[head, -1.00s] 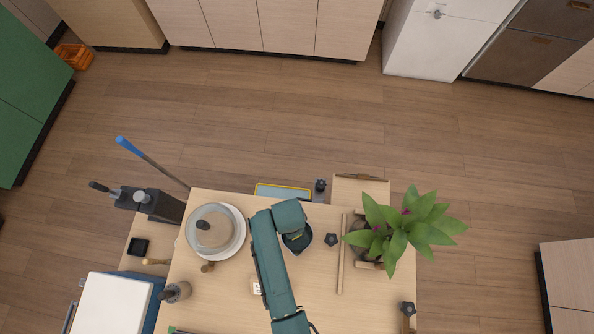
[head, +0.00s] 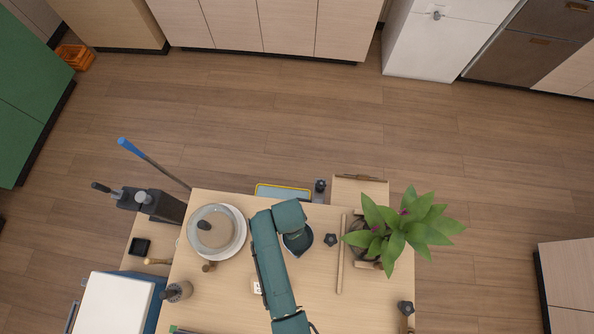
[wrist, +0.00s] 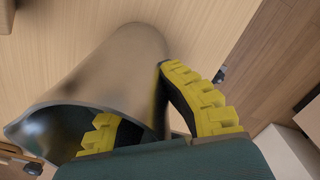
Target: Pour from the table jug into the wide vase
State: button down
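A smooth grey-brown vessel, which I take to be the table jug (wrist: 120,65), fills the left of the wrist view, tilted in that picture with its open mouth at lower left. My gripper (wrist: 155,115) has its yellow-backed fingers on either side of part of the jug, apparently its wall or handle; the exact contact is partly hidden. In the head view my arm covers the gripper, and a dark rounded part of the jug (head: 299,244) shows beside the wrist. A leafy plant stands in a round vase (head: 361,238) at right, probably the wide vase; leaves hide most of it.
A thin wooden rail (head: 342,255) and a dark star-shaped knob (head: 331,240) lie between jug and plant. The table's front middle (head: 350,312) is bare.

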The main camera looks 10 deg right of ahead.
jog(key=shift+w+r, duration=0.1)
jog(key=shift+r, duration=0.2)
jog(key=shift+f, duration=0.1)
jog(key=c, duration=1.8)
grip_release()
jog(key=shift+f, duration=0.35)
jog(key=o, duration=0.6)
jog(key=shift+o, duration=0.2)
jog(key=shift+f, duration=0.1)
notch_tip(320, 180, up, 12)
jog(key=shift+r, duration=0.15)
